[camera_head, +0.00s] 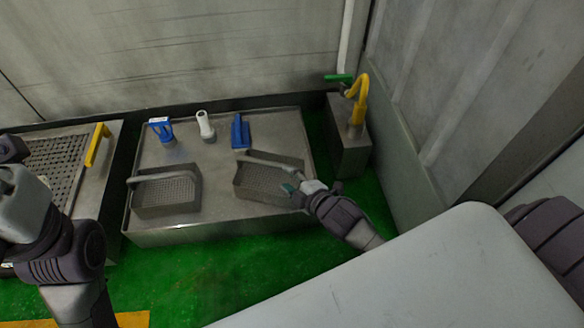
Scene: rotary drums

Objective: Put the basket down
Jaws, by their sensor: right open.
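Two grey mesh baskets are on the metal table (215,222). The right basket (262,185) has a light handle bar along its back edge and appears to rest on the table top. My right gripper (291,188) is at this basket's right end, open, with its fingers close to the handle's end; I cannot tell whether they touch it. The left basket (165,192) stands at the table's left side with its handle raised. My left arm shows at the left edge, but its gripper fingers are not seen.
A blue-handled tool (161,129), a white bottle-like item (205,126) and a blue block (240,131) stand along the table's back. A post with a yellow spout (360,100) is at right.

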